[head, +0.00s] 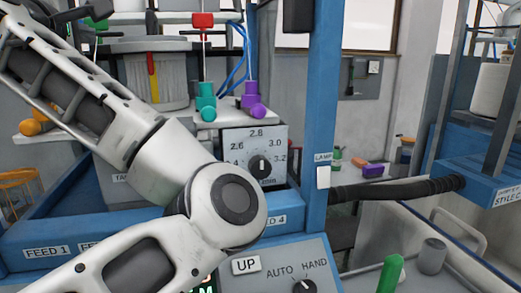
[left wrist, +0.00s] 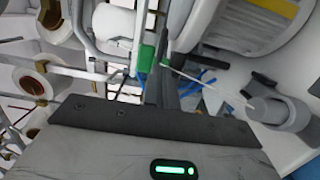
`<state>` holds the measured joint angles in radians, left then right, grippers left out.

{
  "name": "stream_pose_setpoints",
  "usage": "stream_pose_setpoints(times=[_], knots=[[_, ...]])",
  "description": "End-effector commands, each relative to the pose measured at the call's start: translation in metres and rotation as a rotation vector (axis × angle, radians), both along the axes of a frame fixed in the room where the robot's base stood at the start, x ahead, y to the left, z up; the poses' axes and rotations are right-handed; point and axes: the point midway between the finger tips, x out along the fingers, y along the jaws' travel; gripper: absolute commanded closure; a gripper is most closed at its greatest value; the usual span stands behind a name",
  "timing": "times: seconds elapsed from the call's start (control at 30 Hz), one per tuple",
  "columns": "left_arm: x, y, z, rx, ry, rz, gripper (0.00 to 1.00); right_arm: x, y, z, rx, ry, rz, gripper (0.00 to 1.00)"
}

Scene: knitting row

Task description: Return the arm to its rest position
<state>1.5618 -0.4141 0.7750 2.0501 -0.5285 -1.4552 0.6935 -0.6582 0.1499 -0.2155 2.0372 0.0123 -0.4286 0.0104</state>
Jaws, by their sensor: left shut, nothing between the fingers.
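My left arm (head: 160,160) comes in from the upper left of the head view, bends at a round joint low in the middle and runs back out at the lower left. It covers part of the blue machine front. Its gripper is not clearly seen in that view. In the left wrist view, my left gripper (left wrist: 166,75) shows as dark fingers above the grey wrist body. They are shut and hold nothing. A green part (left wrist: 145,58) lies beside or behind the fingers; I cannot tell whether they touch. My right gripper is not in view.
A dial box (head: 255,155) and teal (head: 206,102) and purple (head: 252,101) pieces stand behind the arm. A blue post (head: 322,100) rises right of it. A control panel (head: 275,270) with a knob and a green lever (head: 390,274) are in front. Yarn cones (left wrist: 32,82) stand left in the wrist view.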

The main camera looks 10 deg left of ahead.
Motion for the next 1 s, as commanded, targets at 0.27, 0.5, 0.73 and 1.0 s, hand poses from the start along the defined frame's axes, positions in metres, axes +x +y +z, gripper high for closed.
stream_pose_setpoints(times=[0.27,0.5,0.73,1.0], knots=[[-0.049,0.014,0.0,0.001,-0.008,0.009,1.0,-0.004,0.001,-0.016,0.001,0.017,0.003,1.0],[-0.077,0.004,0.0,0.001,-0.006,0.012,1.0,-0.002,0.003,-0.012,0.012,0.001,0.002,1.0],[-0.082,0.001,0.0,0.0,-0.002,0.011,1.0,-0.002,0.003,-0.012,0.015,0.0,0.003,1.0],[-0.082,0.001,0.001,0.002,-0.003,0.012,1.0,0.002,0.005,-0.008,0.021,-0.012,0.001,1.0]])
